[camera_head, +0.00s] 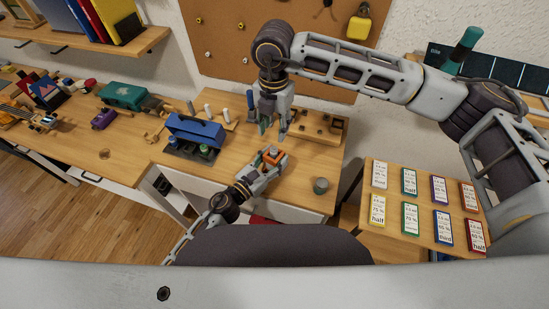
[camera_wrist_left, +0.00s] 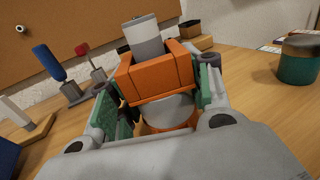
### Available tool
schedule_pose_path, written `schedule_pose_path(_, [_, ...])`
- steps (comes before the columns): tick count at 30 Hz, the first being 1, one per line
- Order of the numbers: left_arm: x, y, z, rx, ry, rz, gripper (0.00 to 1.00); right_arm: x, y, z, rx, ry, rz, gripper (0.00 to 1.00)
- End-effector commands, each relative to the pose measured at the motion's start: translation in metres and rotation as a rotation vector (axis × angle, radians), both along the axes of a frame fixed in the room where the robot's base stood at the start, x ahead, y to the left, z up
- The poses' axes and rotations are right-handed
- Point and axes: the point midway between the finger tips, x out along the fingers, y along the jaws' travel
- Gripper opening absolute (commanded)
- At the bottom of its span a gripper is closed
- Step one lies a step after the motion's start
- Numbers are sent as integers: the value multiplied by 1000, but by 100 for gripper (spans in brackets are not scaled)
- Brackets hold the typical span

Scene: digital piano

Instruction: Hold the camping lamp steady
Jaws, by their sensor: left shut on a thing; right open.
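The camping lamp (camera_head: 272,155) is orange with a pale grey cylinder on top. In the left wrist view the lamp (camera_wrist_left: 157,75) stands roughly upright, slightly tilted in the picture, between the green-padded fingers. My left gripper (camera_head: 269,163) is shut on the lamp's orange body, over the workbench; the fingers partly hide its lower part. Whether its base touches the bench I cannot tell. My right gripper (camera_head: 273,130) is open, empty and pointing down just beyond the lamp, apart from it in the head view.
A green jar with a grey lid (camera_head: 320,185) stands right of the lamp. A wooden block with holes (camera_head: 318,126) lies behind. A blue box (camera_head: 197,130) is at left. Several cards lie on a side table (camera_head: 392,233). A pegboard (camera_head: 225,30) backs the workbench.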

Motion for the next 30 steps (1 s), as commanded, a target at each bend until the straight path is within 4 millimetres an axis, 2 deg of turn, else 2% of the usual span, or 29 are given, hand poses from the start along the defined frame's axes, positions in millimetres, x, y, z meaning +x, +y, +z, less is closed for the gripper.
schedule_pose_path(9, [0, 1, -1, 2, 1, 1, 19, 0, 0, -2, 2, -1, -142, 41])
schedule_pose_path(23, [0, 1, -2, 3, 2, 1, 19, 0, 0, -3, 2, -1, -153, 41])
schedule_pose_path(30, [0, 1, -2, 3, 2, 1, 19, 0, 0, -11, 0, 0, -153, 41])
